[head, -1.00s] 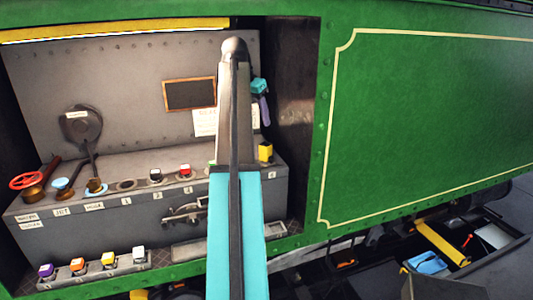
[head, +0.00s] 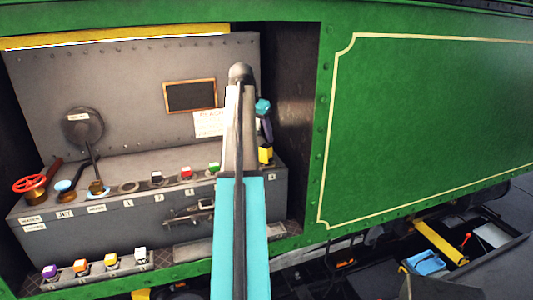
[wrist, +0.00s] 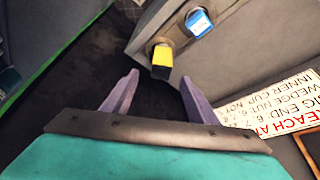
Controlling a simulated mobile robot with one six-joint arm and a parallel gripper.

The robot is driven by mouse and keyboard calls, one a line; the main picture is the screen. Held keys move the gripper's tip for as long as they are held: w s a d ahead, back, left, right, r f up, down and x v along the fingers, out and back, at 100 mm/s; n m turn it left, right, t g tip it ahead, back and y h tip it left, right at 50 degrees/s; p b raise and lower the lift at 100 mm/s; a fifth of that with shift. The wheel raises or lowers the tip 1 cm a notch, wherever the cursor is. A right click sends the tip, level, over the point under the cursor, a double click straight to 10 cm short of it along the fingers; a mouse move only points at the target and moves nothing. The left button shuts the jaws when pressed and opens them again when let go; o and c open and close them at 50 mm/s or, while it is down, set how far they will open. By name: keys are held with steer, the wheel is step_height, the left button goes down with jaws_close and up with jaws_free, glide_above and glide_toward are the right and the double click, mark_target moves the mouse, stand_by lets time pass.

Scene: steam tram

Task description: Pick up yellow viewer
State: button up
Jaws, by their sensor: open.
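The yellow viewer (head: 265,154) is a small yellow block with a dark lower part at the right end of the grey ledge. In the wrist view the yellow viewer (wrist: 161,62) shows ahead of the fingertips, between their lines, in front of a round fitting. My gripper (head: 266,128) is partly hidden behind my arm in the head view, just above the viewer in the picture. In the wrist view my gripper (wrist: 158,88) has its two purple fingers spread, with nothing between them. I cannot tell the exact gap to the viewer.
A blue block (wrist: 199,22) sits close beside the viewer. Red (head: 186,173) and green (head: 214,168) blocks stand along the ledge. A white sign (head: 209,123) is on the back wall. The dark side wall (head: 292,110) is close on the right.

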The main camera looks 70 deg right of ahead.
mark_target(265, 146)
steer(key=shift+x, duration=0.9)
steer(key=shift+f+p, duration=0.1)
steer(key=shift+p, duration=0.3)
steer(key=p+x, duration=0.2)
steer(key=shift+w+d+f, duration=0.1)
steer(key=shift+d+f, duration=0.05)
steer(key=shift+d, duration=0.2)
steer(key=shift+p+x, duration=0.5)
steer(key=shift+x, duration=0.75)
steer(key=shift+a, duration=0.1)
steer(key=shift+c, duration=0.3)
jaws_close()
